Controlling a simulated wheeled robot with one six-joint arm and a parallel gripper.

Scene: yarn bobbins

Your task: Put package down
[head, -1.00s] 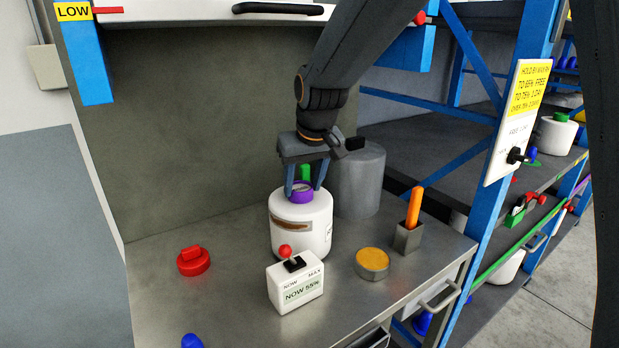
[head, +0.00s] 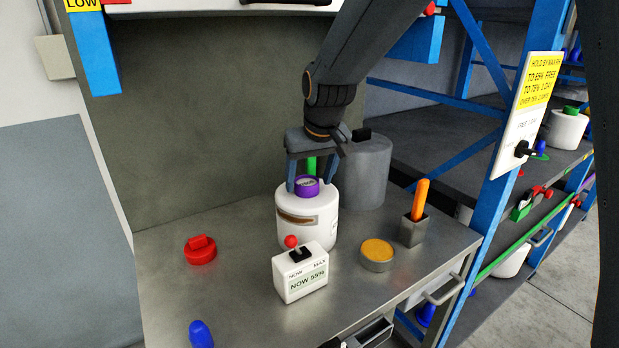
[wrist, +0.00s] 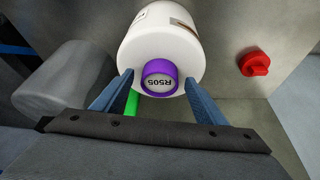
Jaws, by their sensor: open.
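The package is a white yarn bobbin (head: 322,235) with a brown-marked label. It stands upright on the metal table (head: 240,275). A purple core end (head: 307,186) marked R505 tops it, and this also shows in the wrist view (wrist: 160,80). My gripper (head: 310,191) is open above the bobbin, with its blue fingers on either side of the purple core. In the wrist view my gripper (wrist: 158,82) shows gaps between the fingers and the core. A green part (head: 311,164) shows between the fingers, behind the core; its lower end is hidden.
A white NOW 55% meter (head: 300,273) stands close in front of the bobbin, and a grey cylinder (head: 366,172) behind it. A red knob-like piece (head: 201,251), an orange-topped tin (head: 377,254) and a metal cup (head: 413,230) with an orange stick stand around. The table's left front is mostly clear.

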